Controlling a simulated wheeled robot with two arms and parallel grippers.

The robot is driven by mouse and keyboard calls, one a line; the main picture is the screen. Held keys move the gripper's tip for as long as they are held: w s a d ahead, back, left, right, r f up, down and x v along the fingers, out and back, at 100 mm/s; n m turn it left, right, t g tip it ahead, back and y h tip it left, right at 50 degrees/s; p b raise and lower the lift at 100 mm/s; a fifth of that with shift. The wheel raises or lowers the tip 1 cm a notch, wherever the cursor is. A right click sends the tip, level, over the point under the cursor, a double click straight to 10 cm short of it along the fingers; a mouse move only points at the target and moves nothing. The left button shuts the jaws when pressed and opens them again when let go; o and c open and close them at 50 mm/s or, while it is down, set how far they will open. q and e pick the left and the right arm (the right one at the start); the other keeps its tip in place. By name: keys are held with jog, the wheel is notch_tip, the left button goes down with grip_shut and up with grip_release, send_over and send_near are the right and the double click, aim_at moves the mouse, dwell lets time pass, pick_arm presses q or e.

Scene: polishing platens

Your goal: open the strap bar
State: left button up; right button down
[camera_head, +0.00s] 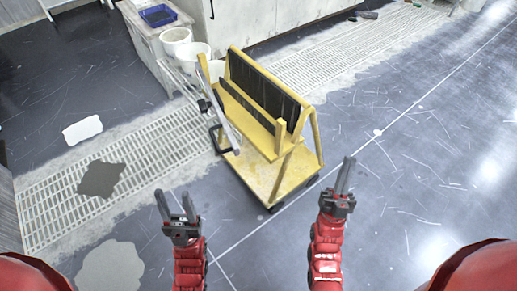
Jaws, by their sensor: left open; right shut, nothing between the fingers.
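A yellow wheeled cart (256,170) stands on the floor ahead of me, with dark upright panels (262,92) in its rack. A slim grey bar (226,125) slants along the cart's left side, with dark fittings near it; it looks like the strap bar, but I cannot tell whether it is latched. My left gripper (174,203) is open and empty, in front of the cart and to its left, apart from it. My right gripper (345,173) is shut and empty, to the right of the cart's near corner and apart from it.
White buckets (190,50) and a blue tray (158,15) on a stand are behind the cart at left. A pale floor grating (140,160) runs past the cart. Dark (101,178) and pale (110,268) patches lie at left. The floor at right is clear.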

jog(key=w+d+f+m+g+h, duration=0.1)
jog(key=w+d+f+m+g, duration=0.2)
jog(key=w+d+f+g, duration=0.55)
jog(key=w+d+f+m+g+h, duration=0.1)
jog(key=w+d+f+m+g, duration=0.3)
jog(key=w+d+f, duration=0.5)
jog(key=w+a+f+g+y, duration=0.2)
jog(key=a+f+y, duration=0.2)
jog(key=f, duration=0.3)
jog(key=w+a+f+g+y, duration=0.2)
jog(key=a+f+y, duration=0.15)
jog(key=f, duration=0.25)
jog(key=a+r+n+g+y+p, duration=0.1)
jog(key=a+r+g+y, duration=0.15)
jog(key=a+y, duration=0.75)
jog(key=s+a+r+n+g+y, duration=0.2)
jog(key=s+a+r+n+y, duration=0.15)
jog(key=r, duration=0.35)
jog(key=s+a+r+n+g+y, duration=0.3)
jog(key=s+a+r+y, duration=0.15)
jog(key=r, duration=0.35)
jog(key=s+a+p+x, duration=0.1)
jog(key=s+x, duration=0.1)
jog(key=x, duration=0.9)
jog(key=shift+a+y, duration=0.25)
jog(key=shift+y, duration=0.1)
